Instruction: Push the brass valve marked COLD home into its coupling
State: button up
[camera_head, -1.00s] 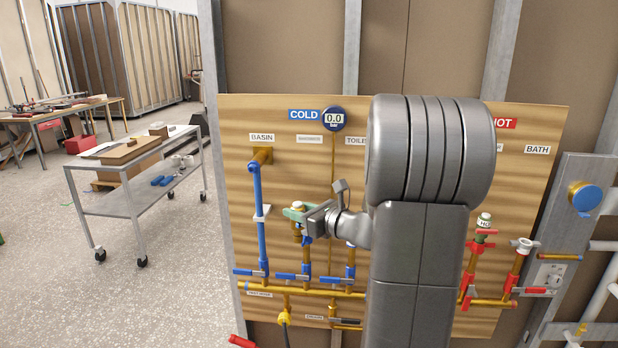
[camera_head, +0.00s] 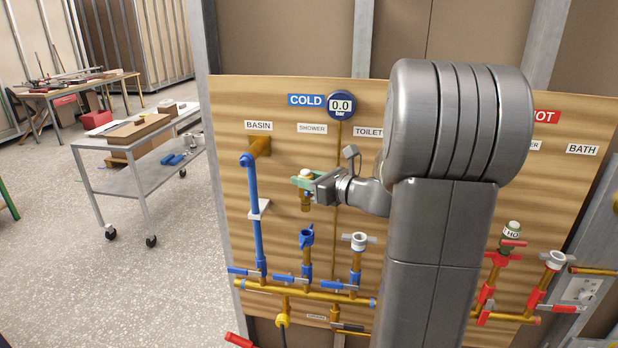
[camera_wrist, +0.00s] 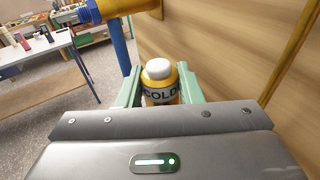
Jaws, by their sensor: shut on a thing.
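The brass valve (camera_head: 305,201) has a white cap and hangs upright in my gripper (camera_head: 304,183) in front of the board. In the wrist view the valve (camera_wrist: 160,94) shows its COLD band between green fingers of my gripper (camera_wrist: 158,90). My gripper is shut on it. Below the valve, apart from it, a blue coupling (camera_head: 306,238) tops a brass pipe with a blue lever. A white coupling with grey wings (camera_head: 358,241) stands on the pipe to its right. Which of them is the valve's coupling I cannot tell. The valve's lower end is hidden in the wrist view.
A tall blue pipe (camera_head: 254,205) under the BASIN label stands left of the valve. A 0.0 bar gauge (camera_head: 341,105) sits above. A brass manifold (camera_head: 300,293) runs below. At right are red-levered HOT pipes (camera_head: 497,270). A trolley (camera_head: 140,160) stands left on open floor.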

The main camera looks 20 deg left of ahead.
aim_at(308, 199)
jog(key=shift+d, duration=0.1)
jog(key=shift+f, duration=0.2)
jog(key=shift+f+b, duration=2.25)
jog(key=shift+f, duration=0.5)
jog(key=shift+f+b, duration=1.3)
jog(key=shift+f, duration=0.45)
jog(key=o, duration=1)
jog(key=shift+o, duration=0.2)
jog(key=b+v, duration=0.1)
jog(key=v, duration=1.3)
